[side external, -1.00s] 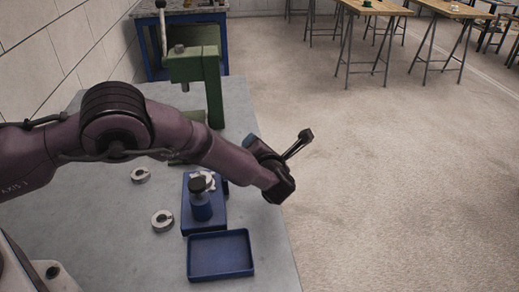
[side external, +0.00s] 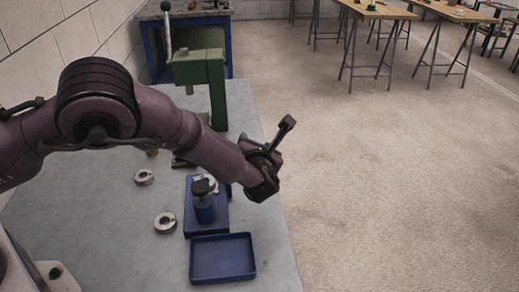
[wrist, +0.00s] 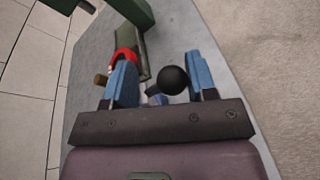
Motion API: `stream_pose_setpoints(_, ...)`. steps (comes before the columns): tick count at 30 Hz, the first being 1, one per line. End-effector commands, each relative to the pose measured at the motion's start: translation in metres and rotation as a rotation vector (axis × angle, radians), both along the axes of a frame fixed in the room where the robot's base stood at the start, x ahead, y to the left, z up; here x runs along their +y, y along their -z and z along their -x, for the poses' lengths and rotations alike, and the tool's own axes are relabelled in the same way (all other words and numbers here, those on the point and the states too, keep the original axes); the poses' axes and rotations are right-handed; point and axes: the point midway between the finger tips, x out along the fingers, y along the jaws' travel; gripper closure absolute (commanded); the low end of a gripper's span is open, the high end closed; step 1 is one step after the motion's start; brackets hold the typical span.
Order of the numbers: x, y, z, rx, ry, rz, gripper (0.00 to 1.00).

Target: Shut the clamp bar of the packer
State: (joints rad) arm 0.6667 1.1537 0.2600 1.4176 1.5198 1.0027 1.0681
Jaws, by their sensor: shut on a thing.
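The packer (side external: 206,213) stands on the table in the side view: a blue base and post with a pale, star-shaped piece and a dark knob on top. My gripper is at its right, over the table's right edge, its fingers hidden there. In the wrist view my gripper (wrist: 162,82) has its two blue fingers around a black ball knob (wrist: 173,79), apparently the end of the clamp bar. It is shut on this knob, though a gap seems to show at the left finger. The rest of the bar is mostly hidden.
A blue tray (side external: 222,258) lies in front of the packer. Two metal rings (side external: 165,223) lie to its left. A green press (side external: 203,75) stands behind. A red part (wrist: 124,57) shows near the left finger. Open floor lies to the right.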

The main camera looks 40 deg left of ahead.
Motion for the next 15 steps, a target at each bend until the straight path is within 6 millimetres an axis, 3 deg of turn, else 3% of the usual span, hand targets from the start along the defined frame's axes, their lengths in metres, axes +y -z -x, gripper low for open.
stream_pose_setpoints(4,0.000,-0.004,0.009,-0.023,0.012,0.047,0.91)
stream_pose_setpoints(15,0.024,-0.018,0.032,-0.212,0.011,0.235,0.92)
